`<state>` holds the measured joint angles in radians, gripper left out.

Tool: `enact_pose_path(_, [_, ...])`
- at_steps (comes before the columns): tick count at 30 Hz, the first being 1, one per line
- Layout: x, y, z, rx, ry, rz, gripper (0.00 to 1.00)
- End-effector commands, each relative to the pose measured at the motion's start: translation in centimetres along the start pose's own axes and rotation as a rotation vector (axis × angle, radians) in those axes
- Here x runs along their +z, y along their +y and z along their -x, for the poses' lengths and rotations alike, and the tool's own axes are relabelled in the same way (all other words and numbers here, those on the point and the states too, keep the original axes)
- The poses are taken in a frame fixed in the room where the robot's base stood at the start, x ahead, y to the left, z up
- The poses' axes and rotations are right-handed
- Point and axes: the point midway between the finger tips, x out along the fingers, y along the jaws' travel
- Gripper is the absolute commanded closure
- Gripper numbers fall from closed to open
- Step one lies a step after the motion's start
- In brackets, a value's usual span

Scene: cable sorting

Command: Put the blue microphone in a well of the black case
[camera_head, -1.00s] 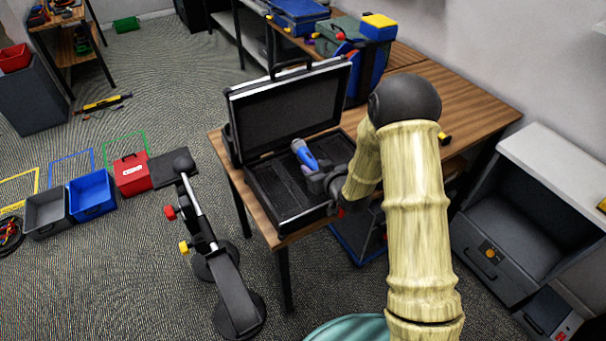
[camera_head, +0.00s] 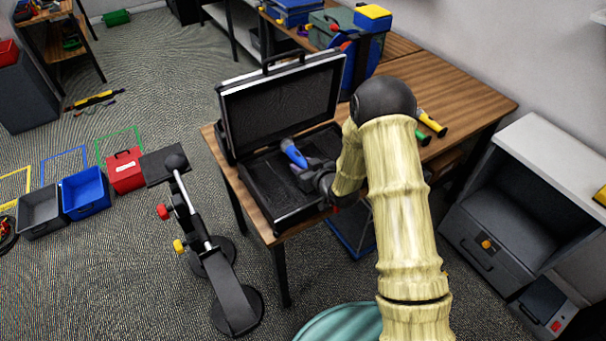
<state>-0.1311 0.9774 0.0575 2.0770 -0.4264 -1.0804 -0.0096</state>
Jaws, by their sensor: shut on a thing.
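The black case (camera_head: 282,97) stands open on the wooden table, with its lid raised at the back and its dark tray facing up. The blue microphone (camera_head: 293,153) is in my gripper (camera_head: 304,171), over the tray's middle. I cannot tell whether the microphone touches the tray. The wells are too dark to make out singly.
Yellow and green handled things (camera_head: 431,125) lie on the table right of my arm. A blue case with a yellow box (camera_head: 373,17) stands behind. A black stand (camera_head: 205,250) is on the floor at the left. Grey, blue (camera_head: 86,192) and red bins lie farther left.

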Motion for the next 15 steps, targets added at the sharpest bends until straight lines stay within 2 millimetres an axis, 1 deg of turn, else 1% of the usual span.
enact_pose_path(11, [0.4,0.0,-0.2,-0.001,0.003,0.001,0.93])
enact_pose_path(15, [1.4,-0.1,-0.6,-0.001,0.001,0.0,0.93])
